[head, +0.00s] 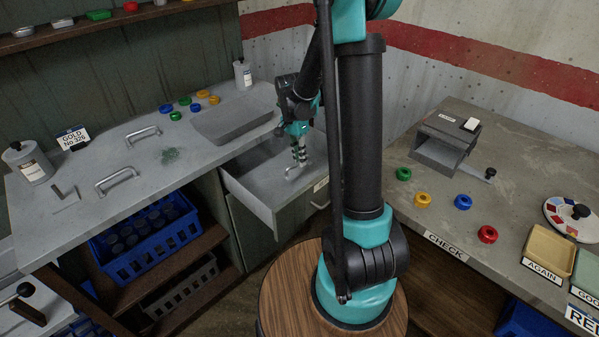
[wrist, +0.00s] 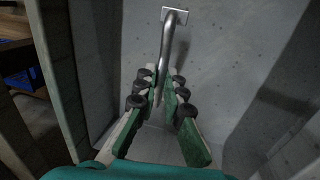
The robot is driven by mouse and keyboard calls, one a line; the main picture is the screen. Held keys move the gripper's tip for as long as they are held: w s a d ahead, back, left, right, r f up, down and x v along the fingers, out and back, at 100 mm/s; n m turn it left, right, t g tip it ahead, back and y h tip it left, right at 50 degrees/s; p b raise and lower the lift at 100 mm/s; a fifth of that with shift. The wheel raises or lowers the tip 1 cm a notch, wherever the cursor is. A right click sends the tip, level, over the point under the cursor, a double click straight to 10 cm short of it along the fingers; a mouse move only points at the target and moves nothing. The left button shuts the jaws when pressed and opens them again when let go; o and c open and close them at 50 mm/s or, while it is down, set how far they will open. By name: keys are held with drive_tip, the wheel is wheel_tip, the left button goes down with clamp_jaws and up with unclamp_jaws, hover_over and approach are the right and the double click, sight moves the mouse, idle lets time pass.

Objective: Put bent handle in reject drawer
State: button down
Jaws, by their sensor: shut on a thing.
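The open drawer (head: 262,187) sticks out from under the left counter, with a label on its front that is partly hidden by my arm. My gripper (head: 301,163) reaches down into it. It is shut on a grey metal handle (head: 291,174), which lies between the fingers inside the drawer walls. In the wrist view the handle (wrist: 171,38) runs away from the fingertips (wrist: 163,80) and ends in a flat mounting foot.
Two other handles (head: 117,179) (head: 143,133) lie on the left counter (head: 95,210) beside a square tool (head: 64,196). A blue crate (head: 150,240) sits on the shelf below. The right bench (head: 530,170) holds a grey box gauge (head: 443,141) and coloured rings.

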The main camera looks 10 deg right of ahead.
drive_tip(key=shift+f, duration=3.15)
drive_tip(key=c, duration=1.6)
unclamp_jaws()
drive_tip(key=shift+f, duration=0.1)
drive_tip(key=r, duration=0.4)
drive_tip(key=w+r, duration=0.1)
drive_tip(key=r, duration=0.3)
drive_tip(key=a+r, duration=0.1)
drive_tip(key=r, duration=0.3)
drive_tip(key=shift+w, duration=0.4)
